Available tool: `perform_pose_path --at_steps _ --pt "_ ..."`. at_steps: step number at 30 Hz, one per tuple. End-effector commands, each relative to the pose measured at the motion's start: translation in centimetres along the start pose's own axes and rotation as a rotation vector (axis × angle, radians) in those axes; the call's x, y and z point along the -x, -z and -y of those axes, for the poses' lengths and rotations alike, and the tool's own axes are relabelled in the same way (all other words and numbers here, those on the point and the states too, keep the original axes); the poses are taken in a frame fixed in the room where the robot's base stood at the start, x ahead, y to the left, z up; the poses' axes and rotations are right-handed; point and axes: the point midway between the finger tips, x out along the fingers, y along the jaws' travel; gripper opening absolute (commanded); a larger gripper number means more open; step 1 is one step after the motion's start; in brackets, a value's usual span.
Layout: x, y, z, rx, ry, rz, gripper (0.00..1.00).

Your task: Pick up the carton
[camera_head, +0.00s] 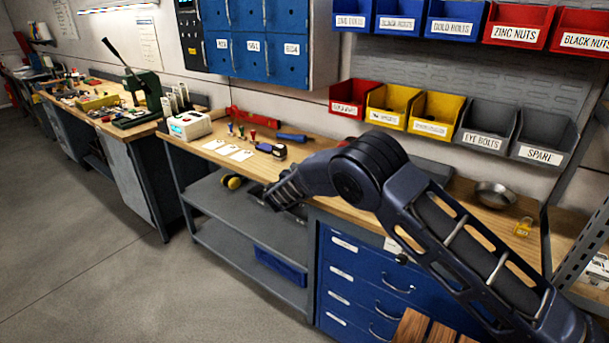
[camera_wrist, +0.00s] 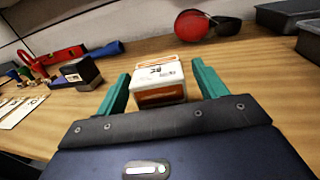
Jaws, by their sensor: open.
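The carton (camera_wrist: 160,84) is a small white box with orange bands and dark print. In the wrist view it stands on the wooden bench top, upright, between the two green fingers of my gripper (camera_wrist: 160,70). The fingers are open, with a narrow gap showing on each side of the carton. In the head view my gripper (camera_head: 283,193) is at the bench's front edge, at the end of my arm. The carton cannot be made out there; my arm covers that part of the bench.
A dark blue block-like object (camera_wrist: 82,72) and a red level (camera_wrist: 62,56) lie left of the carton. A red rounded object (camera_wrist: 191,25) and grey bins (camera_wrist: 283,12) are behind it. Labelled bins (camera_head: 435,112) hang above the bench. Blue drawers (camera_head: 365,280) are below.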

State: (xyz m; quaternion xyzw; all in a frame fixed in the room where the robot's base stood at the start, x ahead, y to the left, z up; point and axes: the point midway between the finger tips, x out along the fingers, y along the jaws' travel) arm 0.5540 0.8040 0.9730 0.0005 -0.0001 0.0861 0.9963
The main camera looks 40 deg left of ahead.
Motion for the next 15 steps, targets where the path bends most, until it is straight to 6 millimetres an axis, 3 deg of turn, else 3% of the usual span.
perform_pose_path --at_steps 7,15 --pt "-0.37 0.03 -0.01 0.001 -0.001 -0.001 0.71" --pt "-0.35 0.03 -0.01 0.001 -0.001 0.0 0.2"
